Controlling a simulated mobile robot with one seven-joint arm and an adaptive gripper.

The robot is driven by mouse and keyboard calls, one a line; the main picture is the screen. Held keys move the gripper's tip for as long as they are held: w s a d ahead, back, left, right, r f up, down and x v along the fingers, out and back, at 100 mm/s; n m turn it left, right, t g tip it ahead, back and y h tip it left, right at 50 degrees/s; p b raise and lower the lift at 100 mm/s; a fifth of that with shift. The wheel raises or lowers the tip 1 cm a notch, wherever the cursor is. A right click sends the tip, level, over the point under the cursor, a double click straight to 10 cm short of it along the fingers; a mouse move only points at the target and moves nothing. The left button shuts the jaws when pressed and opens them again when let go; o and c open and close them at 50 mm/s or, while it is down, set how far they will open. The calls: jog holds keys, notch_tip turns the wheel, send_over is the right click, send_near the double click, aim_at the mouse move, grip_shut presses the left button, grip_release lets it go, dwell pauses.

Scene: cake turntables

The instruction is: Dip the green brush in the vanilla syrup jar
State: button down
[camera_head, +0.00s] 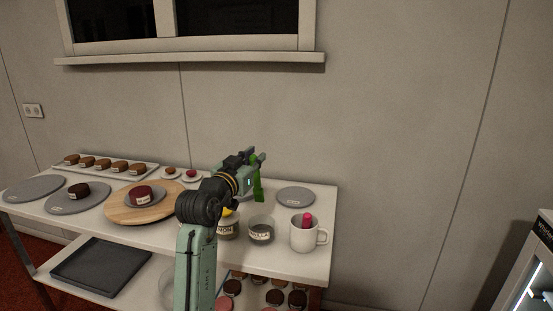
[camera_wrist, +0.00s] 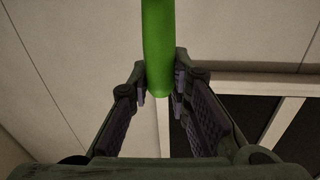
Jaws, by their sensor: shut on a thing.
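The green brush (camera_head: 258,186) is held in my gripper (camera_head: 252,160) above the table, roughly upright in the head view. In the wrist view the green handle (camera_wrist: 158,45) runs between the two fingertips of my gripper (camera_wrist: 160,82), which is shut on it. The vanilla syrup jar (camera_head: 261,234) is a short glass jar on the table, its label partly readable. It stands below the brush in the picture, and the brush's lower end appears above and behind it. My arm hides part of the table left of it.
A jar with a partly hidden label ending in "MON" (camera_head: 229,230) stands left of the vanilla jar. A white mug (camera_head: 306,240) with a pink brush (camera_head: 307,220) stands to its right. Grey turntables (camera_head: 295,195) and a wooden board (camera_head: 120,212) with a cake are on the table.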

aim_at(256, 175)
jog(key=shift+s+d+f, duration=0.1)
jog(key=shift+s+d, duration=0.1)
jog(key=shift+d, duration=0.1)
jog(key=shift+f+b, duration=4.2)
jog(key=shift+f, duration=1.5)
jog(key=shift+r+p, duration=2.1)
jog(key=shift+r, duration=1.3)
